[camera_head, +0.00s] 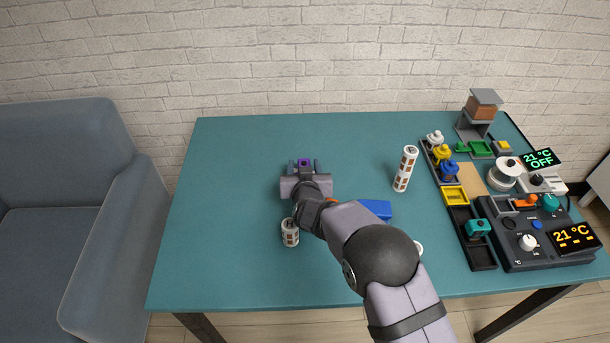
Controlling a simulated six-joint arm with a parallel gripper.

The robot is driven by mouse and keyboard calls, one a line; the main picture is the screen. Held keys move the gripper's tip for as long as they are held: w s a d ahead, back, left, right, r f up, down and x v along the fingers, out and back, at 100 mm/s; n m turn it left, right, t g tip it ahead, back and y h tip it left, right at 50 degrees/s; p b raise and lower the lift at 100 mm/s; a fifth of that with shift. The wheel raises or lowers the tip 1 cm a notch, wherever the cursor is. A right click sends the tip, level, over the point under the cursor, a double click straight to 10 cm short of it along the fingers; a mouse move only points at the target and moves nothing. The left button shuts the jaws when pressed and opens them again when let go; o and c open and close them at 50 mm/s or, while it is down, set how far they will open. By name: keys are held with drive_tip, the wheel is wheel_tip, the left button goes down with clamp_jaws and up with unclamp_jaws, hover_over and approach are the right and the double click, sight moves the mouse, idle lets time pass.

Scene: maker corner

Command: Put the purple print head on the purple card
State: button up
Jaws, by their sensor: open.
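My gripper is open, with one finger on each side of the piece. I cannot tell whether the fingers touch it. I see no separate purple card; my gripper and arm cover part of the table.
A blue block (376,209) is partly behind my arm. A rack (481,254) with coloured heads and a control panel (520,250) fill the right side. The table's left is clear.

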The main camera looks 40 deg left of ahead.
drive_tip(key=shift+s+d+r, duration=0.1)
drive_tip(key=shift+r, duration=0.05)
drive_tip(key=b+v, duration=0.3)
drive_tip(key=v, duration=0.8)
drive_tip(key=shift+s+d+r, duration=0.2)
drive_tip(key=shift+s+d, duration=0.05)
